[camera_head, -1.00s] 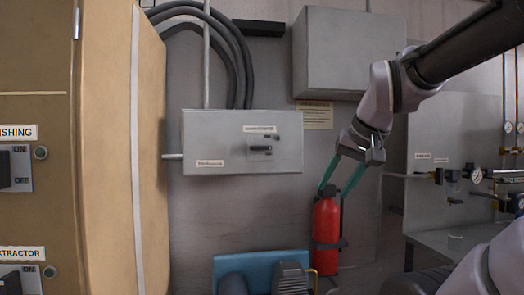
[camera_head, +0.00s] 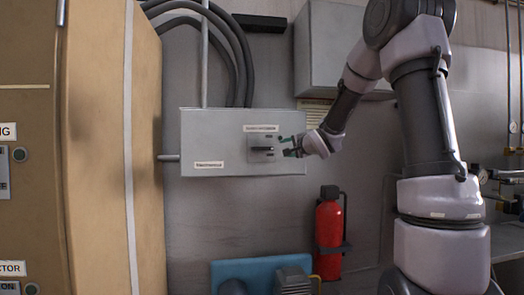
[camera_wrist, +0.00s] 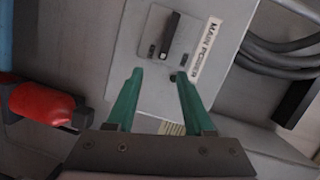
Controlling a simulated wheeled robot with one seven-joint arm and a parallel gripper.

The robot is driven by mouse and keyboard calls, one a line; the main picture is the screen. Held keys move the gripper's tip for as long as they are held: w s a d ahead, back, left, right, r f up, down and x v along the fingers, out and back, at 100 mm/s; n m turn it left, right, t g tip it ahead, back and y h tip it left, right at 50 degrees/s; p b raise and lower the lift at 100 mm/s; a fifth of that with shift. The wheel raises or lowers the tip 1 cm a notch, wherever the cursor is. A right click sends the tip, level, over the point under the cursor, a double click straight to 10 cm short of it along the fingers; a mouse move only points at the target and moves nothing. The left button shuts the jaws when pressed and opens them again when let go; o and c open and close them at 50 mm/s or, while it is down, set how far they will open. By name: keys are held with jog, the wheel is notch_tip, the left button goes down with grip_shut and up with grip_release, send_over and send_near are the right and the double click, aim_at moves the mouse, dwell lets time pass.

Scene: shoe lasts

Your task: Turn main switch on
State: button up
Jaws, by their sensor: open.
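The main switch is a small plate with a dark lever (camera_wrist: 170,36) on the front of a grey wall box (camera_head: 215,125). My gripper (camera_head: 290,146) has green fingers and is just right of the switch plate. In the wrist view my gripper (camera_wrist: 159,76) is open and empty, its fingertips short of the lever in the picture. Whether they touch the box is unclear.
A red fire extinguisher (camera_head: 329,235) hangs on the wall below right. A tan cabinet (camera_head: 105,150) with labelled switches stands at the left. A larger grey box (camera_head: 325,45) and dark hoses (camera_head: 235,50) are above. A blue machine (camera_head: 250,272) is below.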

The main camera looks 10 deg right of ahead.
aim_at(264, 148)
jog(key=w+a+y, duration=0.1)
jog(key=w+a, duration=0.1)
jog(key=w, duration=0.2)
jog(key=w+a+y, duration=0.1)
jog(key=w+a, duration=0.1)
jog(key=w, duration=0.3)
jog(key=w+a+y, duration=0.1)
jog(key=w+a, duration=0.1)
jog(key=w, duration=0.2)
jog(key=shift+w+f+m, duration=0.3)
jog(key=shift+w+f, duration=0.05)
jog(key=shift+f, duration=0.05)
jog(key=shift+c, duration=0.3)
grip_shut()
